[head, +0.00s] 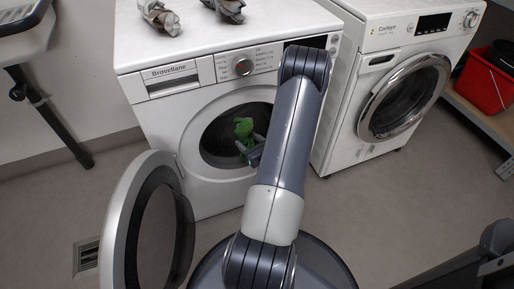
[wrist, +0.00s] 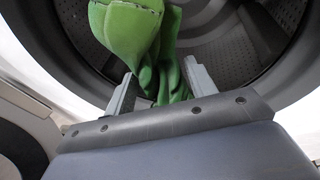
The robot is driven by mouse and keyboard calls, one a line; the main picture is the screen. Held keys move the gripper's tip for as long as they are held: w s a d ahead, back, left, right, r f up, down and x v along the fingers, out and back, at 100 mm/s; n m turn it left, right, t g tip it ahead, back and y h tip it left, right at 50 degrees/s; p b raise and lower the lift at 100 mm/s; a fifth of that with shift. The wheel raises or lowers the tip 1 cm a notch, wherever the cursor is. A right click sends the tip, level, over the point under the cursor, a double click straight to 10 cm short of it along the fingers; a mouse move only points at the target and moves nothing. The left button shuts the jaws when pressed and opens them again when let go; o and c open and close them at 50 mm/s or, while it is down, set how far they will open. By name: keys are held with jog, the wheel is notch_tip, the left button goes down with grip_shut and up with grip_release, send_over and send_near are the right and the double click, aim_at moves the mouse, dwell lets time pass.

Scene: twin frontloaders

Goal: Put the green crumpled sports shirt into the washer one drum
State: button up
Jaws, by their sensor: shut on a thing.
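The green crumpled sports shirt (head: 243,129) is in my gripper (head: 251,150), at the open drum mouth of the left washer (head: 160,113), marked Brovellane. In the wrist view the shirt (wrist: 140,35) hangs between the two fingers of my gripper (wrist: 160,88), which is shut on it. Behind it shows the grey perforated inside of the drum (wrist: 225,55). The washer's round door (head: 120,225) stands wide open to the left. My arm hides the right part of the drum opening in the head view.
Crumpled grey-brown items (head: 160,16) lie on top of the left washer. A red bucket (head: 487,80) is on a shelf at far right. A floor grate (head: 87,256) lies left of the open door.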

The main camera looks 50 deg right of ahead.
jog(key=b+x, duration=0.7)
jog(key=x, duration=1.2)
jog(key=shift+w+b, duration=0.25)
jog(key=shift+b, duration=0.15)
jog(key=shift+w+d, duration=0.1)
jog(key=shift+w, duration=0.4)
jog(key=shift+f, duration=0.1)
jog(key=shift+f+b, duration=1.85)
jog(key=shift+f, duration=2)
jog(key=o, duration=1.1)
jog(key=shift+r, duration=0.1)
jog(key=shift+s, duration=0.15)
